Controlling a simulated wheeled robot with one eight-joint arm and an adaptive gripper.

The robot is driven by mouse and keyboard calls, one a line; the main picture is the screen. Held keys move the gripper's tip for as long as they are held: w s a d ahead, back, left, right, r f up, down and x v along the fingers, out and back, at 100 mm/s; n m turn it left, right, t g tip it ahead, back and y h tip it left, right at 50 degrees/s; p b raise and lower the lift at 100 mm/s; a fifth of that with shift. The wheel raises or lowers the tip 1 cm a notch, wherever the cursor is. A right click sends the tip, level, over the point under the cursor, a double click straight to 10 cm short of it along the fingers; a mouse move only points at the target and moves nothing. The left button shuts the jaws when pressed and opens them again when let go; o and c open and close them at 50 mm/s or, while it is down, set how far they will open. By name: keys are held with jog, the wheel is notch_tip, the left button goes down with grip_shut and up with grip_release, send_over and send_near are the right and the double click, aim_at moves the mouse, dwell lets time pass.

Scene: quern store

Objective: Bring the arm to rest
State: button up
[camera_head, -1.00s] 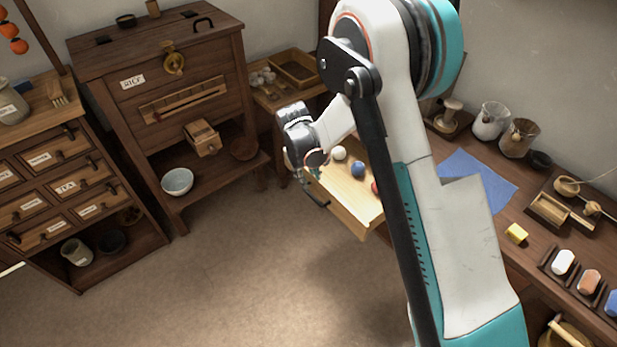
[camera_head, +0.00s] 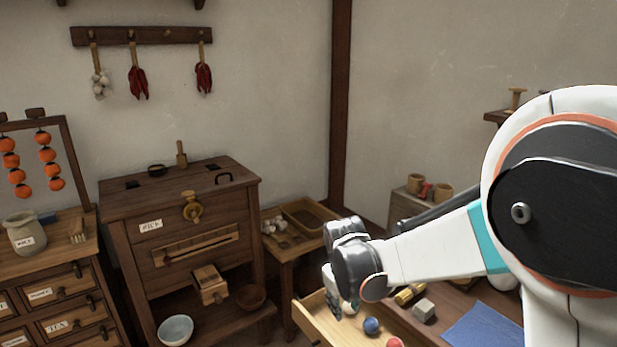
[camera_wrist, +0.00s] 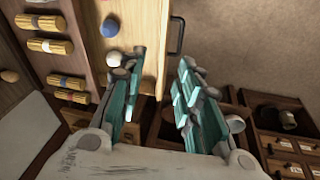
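My gripper (camera_head: 338,305) hangs at the end of my stretched arm, fingers down, at the front part of an open wooden drawer (camera_head: 315,312). In the wrist view its two fingers (camera_wrist: 162,62) stand apart with nothing held between them. The drawer's front edge and dark handle (camera_wrist: 177,36) show between and beyond the fingers. A white ball (camera_wrist: 114,59) and a blue ball (camera_wrist: 109,28) lie in the drawer. A red ball (camera_head: 394,343) shows at the bottom of the head view. Whether the fingers touch the drawer I cannot tell.
A brown cabinet labelled rice (camera_head: 185,225) and a small side table (camera_head: 290,258) with a tray stand left of my gripper. Open floor (camera_wrist: 250,50) is beyond the drawer.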

jog(key=s+d+r+m+t, duration=0.25)
jog(key=s+d+r, duration=0.45)
jog(key=s+r, duration=0.5)
jog(key=s+d+r+m+t, duration=0.1)
jog(key=s+d+m+t, duration=0.1)
jog(key=s, duration=1.1)
jog(key=shift+d+m+y, duration=0.4)
jog(key=shift+d+m, duration=0.05)
jog(key=shift+d, duration=0.7)
dwell(4.4)
